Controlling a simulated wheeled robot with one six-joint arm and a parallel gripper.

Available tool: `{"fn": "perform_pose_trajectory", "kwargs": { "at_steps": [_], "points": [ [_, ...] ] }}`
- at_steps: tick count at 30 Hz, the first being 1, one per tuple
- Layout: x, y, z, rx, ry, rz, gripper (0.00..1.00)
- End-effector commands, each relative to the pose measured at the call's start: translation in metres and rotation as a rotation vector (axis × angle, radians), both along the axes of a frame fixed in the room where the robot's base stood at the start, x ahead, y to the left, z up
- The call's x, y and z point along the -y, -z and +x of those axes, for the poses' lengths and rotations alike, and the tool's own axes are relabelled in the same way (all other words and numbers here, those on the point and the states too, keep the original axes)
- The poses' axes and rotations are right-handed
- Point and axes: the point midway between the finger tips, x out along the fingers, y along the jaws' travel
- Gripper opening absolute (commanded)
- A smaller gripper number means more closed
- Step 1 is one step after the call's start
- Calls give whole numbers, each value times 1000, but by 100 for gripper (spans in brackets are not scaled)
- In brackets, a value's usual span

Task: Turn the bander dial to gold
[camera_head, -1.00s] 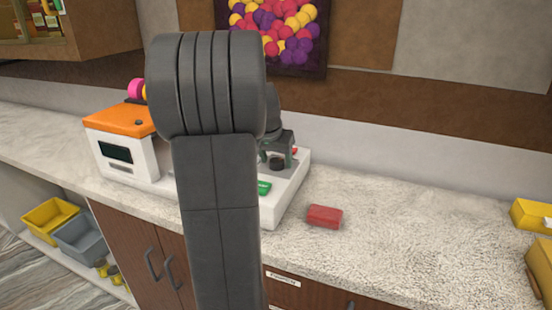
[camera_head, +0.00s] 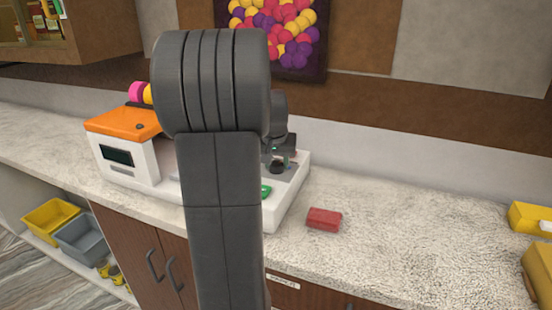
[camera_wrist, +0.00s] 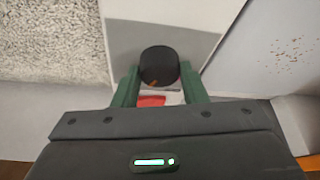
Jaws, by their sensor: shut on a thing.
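The bander (camera_head: 122,122) is a white machine with an orange top and a dark display, standing on the counter. Its low white base reaches right behind my arm. The dial is a round black knob (camera_wrist: 158,62) on a light grey panel in the wrist view; it also shows small in the head view (camera_head: 277,167). My gripper (camera_wrist: 159,72) has its two green fingers either side of the knob and is shut on it. A red patch (camera_wrist: 150,101) shows just below the knob. I cannot read the dial's setting, and my arm hides much of the bander.
A green button (camera_head: 266,191) is on the base's front. Yellow boxes (camera_head: 530,217) stand at the far right. Yellow and grey bins (camera_head: 50,215) sit below left.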

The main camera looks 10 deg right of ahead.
Motion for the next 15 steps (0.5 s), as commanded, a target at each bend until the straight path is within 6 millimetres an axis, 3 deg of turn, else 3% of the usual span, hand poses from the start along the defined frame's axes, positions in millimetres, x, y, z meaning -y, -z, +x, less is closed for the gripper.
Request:
{"fn": "perform_pose_trajectory", "kwargs": {
  "at_steps": [15],
  "points": [
    [3, -1, 0, 1, -392, 1, 16]
  ]
}}
